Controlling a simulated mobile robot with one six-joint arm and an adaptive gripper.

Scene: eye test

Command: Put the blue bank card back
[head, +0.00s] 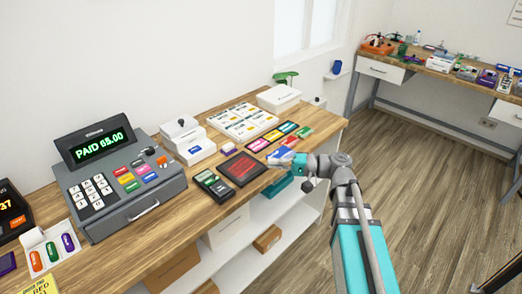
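A small blue and white piece (281,155), which looks like the blue bank card, is at the tip of my gripper (289,161). My gripper is over the counter's front edge, just in front of a dark holder with several coloured cards. In the holder I see a pink card (258,145), a yellow card (273,135) and a green card (304,131). The fingers are small and partly hidden, so I cannot tell whether they are closed on the blue piece or only beside it.
A dark pad with a red face (242,168) and a card terminal (213,184) lie left of my gripper. A cash register (120,185) stands further left. Price sheets (243,122) and a white box (278,98) are behind. Shelves (285,215) are below the wooden counter (150,238).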

